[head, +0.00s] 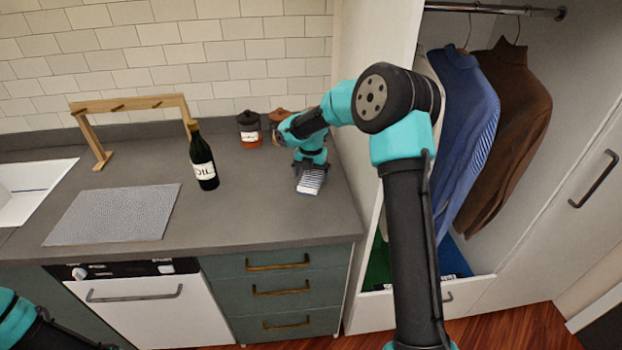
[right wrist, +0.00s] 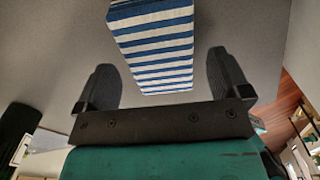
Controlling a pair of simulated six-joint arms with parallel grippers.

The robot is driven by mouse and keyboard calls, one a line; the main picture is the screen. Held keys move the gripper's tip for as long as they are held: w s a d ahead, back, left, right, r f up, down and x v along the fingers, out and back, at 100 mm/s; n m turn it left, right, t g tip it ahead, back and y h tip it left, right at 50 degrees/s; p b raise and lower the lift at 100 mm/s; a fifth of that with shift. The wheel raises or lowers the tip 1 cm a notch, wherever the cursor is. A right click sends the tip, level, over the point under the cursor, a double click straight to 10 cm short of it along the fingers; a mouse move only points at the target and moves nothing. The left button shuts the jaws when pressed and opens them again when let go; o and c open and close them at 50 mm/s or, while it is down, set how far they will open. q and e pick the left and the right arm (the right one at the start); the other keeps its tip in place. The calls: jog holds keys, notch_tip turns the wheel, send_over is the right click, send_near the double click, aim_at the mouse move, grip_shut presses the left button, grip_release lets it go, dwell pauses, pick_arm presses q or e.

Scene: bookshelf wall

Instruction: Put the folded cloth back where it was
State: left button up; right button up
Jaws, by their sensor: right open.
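The folded cloth (head: 311,181) has blue and white stripes and lies on the grey counter near its right end. In the right wrist view the cloth (right wrist: 152,45) shows ahead of and between the two fingers, with a gap on each side. My right gripper (head: 311,166) is just behind the cloth in the head view, pointing down toward the counter. Its fingers (right wrist: 165,85) are open with nothing between them that I can see gripped. Only part of my left arm shows at the lower left of the head view; its gripper is out of sight.
Jars (head: 249,128) stand at the back near my right arm. A grey mat (head: 115,214) and a wooden rack (head: 130,105) are further left. An open wardrobe with hanging sweaters (head: 465,130) is at the right.

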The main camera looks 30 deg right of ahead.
aim_at(311, 178)
notch_tip(311, 178, up, 10)
dwell(0.4)
dwell(0.5)
